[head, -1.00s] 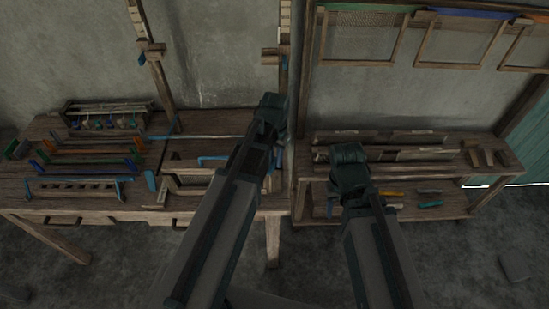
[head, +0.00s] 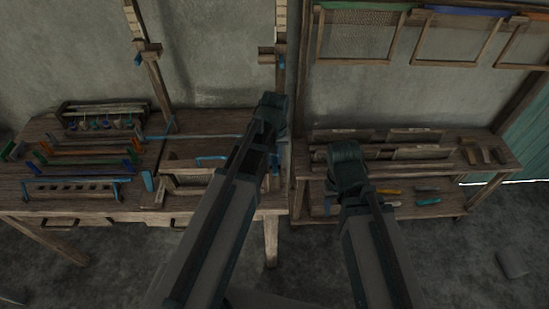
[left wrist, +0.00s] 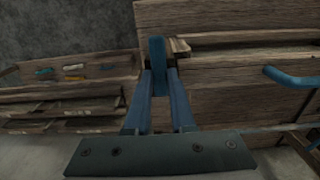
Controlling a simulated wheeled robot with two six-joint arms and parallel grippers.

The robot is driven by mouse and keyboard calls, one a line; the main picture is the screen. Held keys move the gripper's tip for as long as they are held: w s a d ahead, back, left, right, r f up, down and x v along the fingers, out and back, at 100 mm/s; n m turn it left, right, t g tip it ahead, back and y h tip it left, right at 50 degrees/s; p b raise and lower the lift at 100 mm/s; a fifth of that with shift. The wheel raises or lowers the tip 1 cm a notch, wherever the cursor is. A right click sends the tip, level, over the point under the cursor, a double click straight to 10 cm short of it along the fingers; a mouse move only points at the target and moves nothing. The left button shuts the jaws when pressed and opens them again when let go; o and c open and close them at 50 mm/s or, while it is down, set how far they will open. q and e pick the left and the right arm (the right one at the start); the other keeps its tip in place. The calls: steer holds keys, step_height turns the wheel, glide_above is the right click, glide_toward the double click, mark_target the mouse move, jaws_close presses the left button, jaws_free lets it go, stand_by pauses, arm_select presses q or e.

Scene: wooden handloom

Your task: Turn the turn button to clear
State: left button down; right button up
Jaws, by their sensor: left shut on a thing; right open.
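The blue turn button (left wrist: 157,62) stands upright in the left wrist view, by the edge of a wooden board. My left gripper (left wrist: 160,72) is shut on it, with one blue finger on each side. In the head view my left gripper (head: 275,163) is mostly behind my own wrist, and the turn button cannot be made out there. My right gripper (head: 328,204) is open in front of the right-hand shelf, largely hidden by my right wrist. I see nothing between its fingers.
The wooden bench (head: 35,205) holds several racks and coloured bars at left. A blue handle (left wrist: 290,77) is right of my left gripper. The right-hand shelf (head: 510,165) holds boards and small tools (head: 428,201). Framed screens (head: 455,40) hang above.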

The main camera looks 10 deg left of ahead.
mark_target(275, 162)
stand_by(0.3)
arm_select(q)
steer(key=c, duration=0.8)
jaws_free()
steer(key=shift+o, duration=0.2)
step_height(275, 162, up, 14)
steer(key=p, duration=1.4)
steer(key=shift+f, duration=0.1)
steer(key=s+d+f+m+y+b, duration=0.1)
steer(key=s+d+f+m+b, duration=0.6)
steer(key=s, duration=0.6)
step_height(275, 162, down, 2)
steer(key=d+b, duration=0.2)
steer(key=shift+s+f+b, duration=0.15)
steer(key=shift+s+b, duration=0.05)
steer(key=shift+b, duration=0.1)
